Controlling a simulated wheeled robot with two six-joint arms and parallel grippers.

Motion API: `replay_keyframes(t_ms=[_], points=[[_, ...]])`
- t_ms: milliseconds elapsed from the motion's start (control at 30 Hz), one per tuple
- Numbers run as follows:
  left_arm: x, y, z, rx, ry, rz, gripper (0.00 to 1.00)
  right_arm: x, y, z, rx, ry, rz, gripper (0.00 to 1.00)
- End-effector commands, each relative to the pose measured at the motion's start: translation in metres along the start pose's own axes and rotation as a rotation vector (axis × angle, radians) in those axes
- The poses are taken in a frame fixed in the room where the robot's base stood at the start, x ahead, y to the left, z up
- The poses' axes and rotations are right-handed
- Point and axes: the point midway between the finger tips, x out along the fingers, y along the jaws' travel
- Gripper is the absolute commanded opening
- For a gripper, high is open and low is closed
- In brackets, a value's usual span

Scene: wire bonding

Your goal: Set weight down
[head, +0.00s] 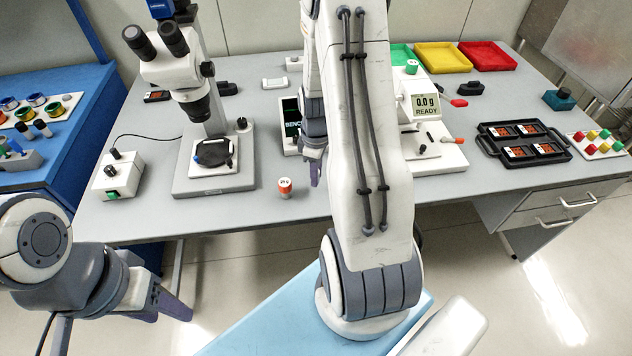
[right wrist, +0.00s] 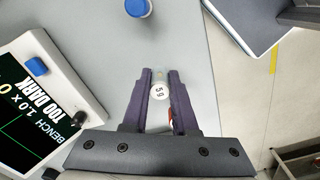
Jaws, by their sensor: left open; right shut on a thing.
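My right gripper (head: 316,172) hangs over the front of the grey table, partly hidden by my own arm. In the right wrist view its jaws (right wrist: 160,85) are shut on a weight (right wrist: 160,91) with a white top marked 5 g. A red patch shows between the jaws below it. I cannot tell whether the weight touches the table. An orange weight with a white top (head: 285,187) stands near the table's front edge, left of the right gripper. My left gripper (head: 172,305) is open and empty, low at the left.
The bench display (right wrist: 45,95) is beside the right gripper. A blue thing (right wrist: 137,7) stands beyond its jaws. The microscope (head: 215,180) is to the left; a black tray (head: 480,146) is to the right. The table's front edge is close.

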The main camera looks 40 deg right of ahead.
Motion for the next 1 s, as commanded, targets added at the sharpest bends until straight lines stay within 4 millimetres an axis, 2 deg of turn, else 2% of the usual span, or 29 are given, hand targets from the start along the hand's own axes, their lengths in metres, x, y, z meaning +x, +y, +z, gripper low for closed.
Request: replay_keyframes(t_ms=[200, 300, 667, 700, 767, 800, 1000], points=[[-0.004, 0.000, 0.000, 0.000, 0.000, 0.000, 0.50, 0.030, -0.001, 0.000, 0.001, -0.002, -0.005, 0.00], [-0.004, 0.000, 0.000, 0.000, 0.000, 0.000, 0.50, 0.039, -0.001, 0.000, 0.001, -0.001, -0.002, 0.00], [-0.001, 0.000, 0.000, 0.000, 0.000, 0.000, 0.50, 0.043, 0.000, 0.000, 0.001, 0.000, -0.001, 0.00], [-0.001, 0.000, 0.000, 0.000, 0.000, 0.000, 0.50, 0.044, 0.000, 0.000, 0.001, 0.000, 0.000, 0.30], [-0.002, 0.000, 0.000, 0.000, 0.000, 0.000, 0.50, 0.043, 0.000, 0.000, 0.001, 0.000, 0.000, 0.53], [-0.002, 0.000, 0.000, 0.000, 0.000, 0.000, 0.50, 0.043, 0.000, 0.000, 0.001, 0.000, 0.000, 0.56], [-0.002, 0.000, 0.000, 0.000, 0.000, 0.000, 0.50, 0.043, 0.000, 0.000, 0.001, 0.000, 0.000, 0.56]])
